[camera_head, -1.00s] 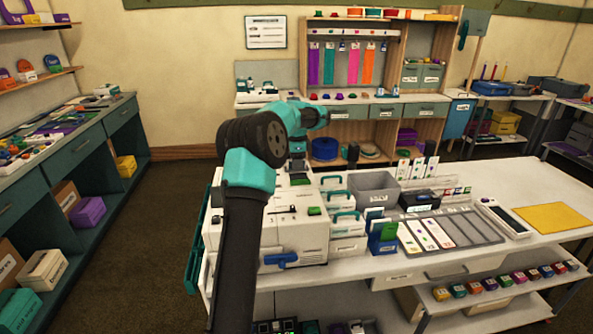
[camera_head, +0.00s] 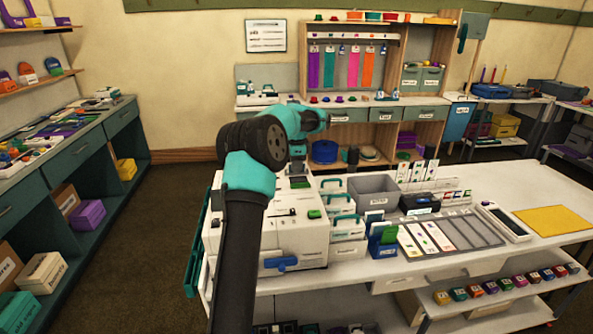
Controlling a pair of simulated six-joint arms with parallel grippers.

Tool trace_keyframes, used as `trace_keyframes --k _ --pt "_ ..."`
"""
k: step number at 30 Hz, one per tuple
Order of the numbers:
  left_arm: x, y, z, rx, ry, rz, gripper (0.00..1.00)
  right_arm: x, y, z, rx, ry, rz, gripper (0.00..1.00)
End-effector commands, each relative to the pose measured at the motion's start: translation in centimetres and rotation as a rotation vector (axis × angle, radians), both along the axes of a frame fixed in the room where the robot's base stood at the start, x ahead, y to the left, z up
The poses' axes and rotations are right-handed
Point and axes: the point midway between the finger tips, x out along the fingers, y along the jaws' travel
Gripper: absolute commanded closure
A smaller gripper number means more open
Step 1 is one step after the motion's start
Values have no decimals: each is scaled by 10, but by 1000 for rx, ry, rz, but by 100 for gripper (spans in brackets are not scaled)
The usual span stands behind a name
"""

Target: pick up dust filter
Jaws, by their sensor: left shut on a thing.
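My left arm rises from the bottom and bends over the white machine (camera_head: 262,232) on the near table. Another small green part (camera_head: 314,213) lies nearer the front of the top. My right gripper is not in view.
Right of the machine stand white drawers with teal handles (camera_head: 347,227), a grey bin (camera_head: 374,190) and a black device (camera_head: 419,203). A card tray (camera_head: 470,231) and a yellow mat (camera_head: 552,219) lie further right. The table's back right is clear.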

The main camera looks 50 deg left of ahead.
Motion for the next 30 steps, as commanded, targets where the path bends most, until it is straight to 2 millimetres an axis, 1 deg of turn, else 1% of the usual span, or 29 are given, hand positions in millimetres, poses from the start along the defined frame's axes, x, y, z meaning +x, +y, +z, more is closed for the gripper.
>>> trace_keyframes --k 5,8,15,18,21,25,30 --pt "0 0 9 1 -1 0 96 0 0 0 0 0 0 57" --pt "1 0 22 2 -3 0 96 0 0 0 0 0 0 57" --pt "1 0 65 2 -4 0 96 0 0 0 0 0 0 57" --pt "1 0 81 1 -3 -1 96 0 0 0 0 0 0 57" --pt "1 0 92 1 -2 -1 96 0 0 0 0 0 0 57" --pt "1 0 99 0 0 -1 96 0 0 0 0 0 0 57" --pt "0 0 100 0 0 -1 96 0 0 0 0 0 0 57"
